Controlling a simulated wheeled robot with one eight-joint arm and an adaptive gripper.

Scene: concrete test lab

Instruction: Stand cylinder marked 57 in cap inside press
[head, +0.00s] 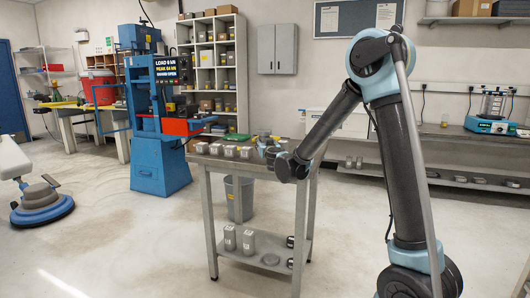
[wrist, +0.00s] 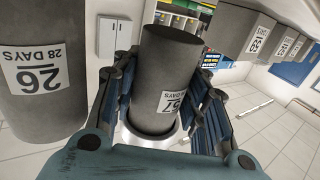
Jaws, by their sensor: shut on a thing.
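In the wrist view a dark grey cylinder (wrist: 170,75) stands between the two fingers of my gripper (wrist: 165,82), which is shut on it.
Another cylinder marked 26 (wrist: 38,70) stands close on the left in the wrist view. Several labelled blocks (wrist: 247,32) line the upper right, and blocks (head: 230,152) show on the table. A blue floor machine (head: 42,207) is far left. Open floor lies before the press.

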